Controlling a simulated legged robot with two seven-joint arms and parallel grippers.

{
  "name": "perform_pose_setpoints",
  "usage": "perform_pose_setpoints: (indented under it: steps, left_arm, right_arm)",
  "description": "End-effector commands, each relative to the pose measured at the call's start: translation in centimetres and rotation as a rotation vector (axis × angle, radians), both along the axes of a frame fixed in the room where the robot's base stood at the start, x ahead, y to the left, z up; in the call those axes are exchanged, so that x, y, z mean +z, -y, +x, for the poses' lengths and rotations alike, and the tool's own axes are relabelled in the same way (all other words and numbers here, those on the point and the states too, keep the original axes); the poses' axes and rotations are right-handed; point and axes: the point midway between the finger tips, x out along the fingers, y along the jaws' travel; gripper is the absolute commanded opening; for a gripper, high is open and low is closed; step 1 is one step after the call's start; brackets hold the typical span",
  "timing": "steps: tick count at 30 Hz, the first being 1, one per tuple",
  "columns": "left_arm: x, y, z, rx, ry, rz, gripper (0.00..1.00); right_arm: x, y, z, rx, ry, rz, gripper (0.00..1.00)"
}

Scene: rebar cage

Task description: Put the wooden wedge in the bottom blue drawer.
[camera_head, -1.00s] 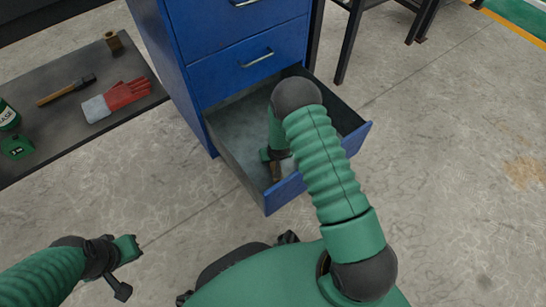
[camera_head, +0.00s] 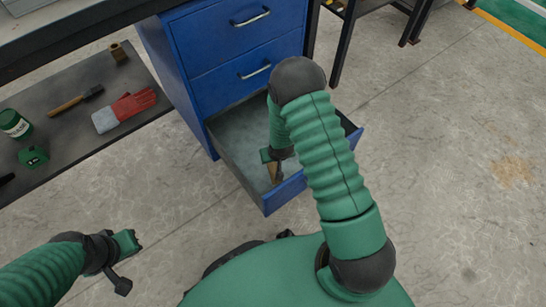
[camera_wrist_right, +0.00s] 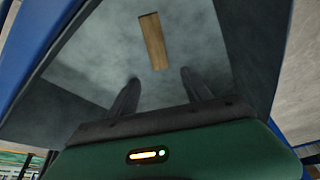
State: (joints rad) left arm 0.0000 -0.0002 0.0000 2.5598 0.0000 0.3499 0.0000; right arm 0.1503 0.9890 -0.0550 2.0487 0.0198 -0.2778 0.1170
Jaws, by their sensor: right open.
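The wooden wedge (camera_head: 274,172) lies on the floor of the open bottom blue drawer (camera_head: 284,193), close to its front panel. In the right wrist view the wedge (camera_wrist_right: 154,40) shows as a brown strip on the grey drawer bottom, beyond the fingertips and apart from them. My right gripper (camera_wrist_right: 158,78) is open and empty; its two dark fingers are spread. In the head view it reaches down over the drawer, partly hidden by my arm. My left gripper (camera_head: 130,258) hangs over the floor at lower left, away from the drawer; its jaws are unclear.
Two closed blue drawers (camera_head: 228,75) sit above the open one. A low dark shelf (camera_head: 75,140) at left holds a hammer (camera_head: 75,100), red-and-grey gloves (camera_head: 124,110), a green can (camera_head: 14,123) and other items. The concrete floor at right is clear.

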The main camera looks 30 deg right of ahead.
Motion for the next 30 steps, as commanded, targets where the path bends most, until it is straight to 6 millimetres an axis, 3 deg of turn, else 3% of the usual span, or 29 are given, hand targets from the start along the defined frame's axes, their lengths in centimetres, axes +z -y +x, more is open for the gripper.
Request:
perform_pose_setpoints:
  steps: [2,5,9,12,15,18,30]
  left_arm:
    - [0.0,0.0,0.0,0.0,-0.001,0.0,0.0]
    - [-0.1,0.0,0.0,0.0,-0.001,0.0,0.0]
    - [-0.1,0.0,0.0,0.0,-0.001,0.0,0.0]
    - [-0.1,0.0,0.0,0.0,-0.001,0.0,0.0]
    - [-0.1,0.0,0.0,0.0,0.0,0.0,0.0]
    - [-0.1,0.0,0.0,0.0,0.0,0.0,0.0]
    - [-0.1,0.0,0.0,0.0,0.0,0.0,0.0]
  right_arm:
    - [3.1,-1.1,0.2,0.026,-0.001,0.005,0.57]
    - [9.0,-3.5,-1.1,0.085,-0.026,0.017,0.57]
    - [16.7,-7.0,-6.0,0.191,-0.082,0.028,0.57]
    - [20.1,-8.7,-9.9,0.256,-0.117,0.027,0.57]
    - [21.7,-9.5,-12.5,0.294,-0.142,0.026,0.57]
    - [22.2,-9.7,-13.6,0.31,-0.154,0.024,0.57]
    - [22.2,-9.7,-13.6,0.309,-0.154,0.025,0.57]
